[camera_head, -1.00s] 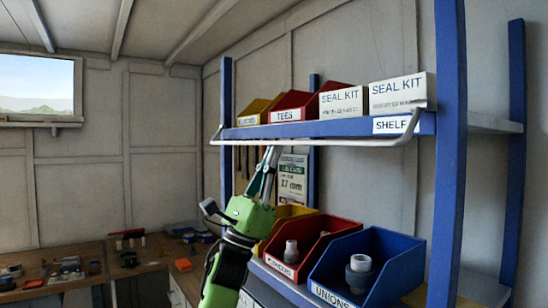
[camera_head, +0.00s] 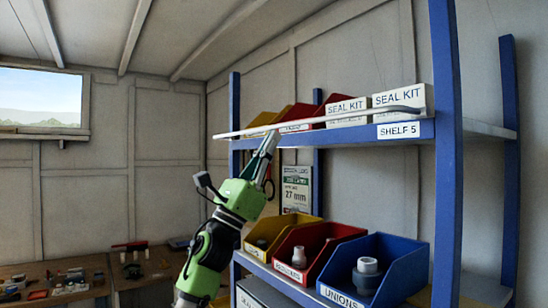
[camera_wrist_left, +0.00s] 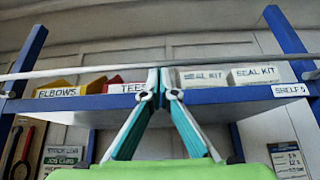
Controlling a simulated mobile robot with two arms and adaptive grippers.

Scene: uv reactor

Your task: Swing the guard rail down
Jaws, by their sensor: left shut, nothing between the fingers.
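The guard rail (camera_head: 300,124) is a thin white bar along the front of the upper shelf (camera_head: 350,133). Its right end bends back at the SHELF 5 end. It stands out in front of the shelf, level with the lower part of the boxes. In the left wrist view the rail (camera_wrist_left: 240,60) crosses above the blue shelf edge. My left gripper (camera_head: 270,138) is shut and empty, pointing up with its tips at the rail. In the left wrist view its tips (camera_wrist_left: 152,76) overlap the rail; I cannot tell whether they touch. My right gripper is not in view.
The upper shelf holds white SEAL KIT boxes (camera_head: 398,98) and red and yellow bins. Below stand yellow, red and blue bins (camera_head: 372,268) with fittings. A blue post (camera_head: 445,180) rises at the right. A workbench (camera_head: 60,285) is at the lower left.

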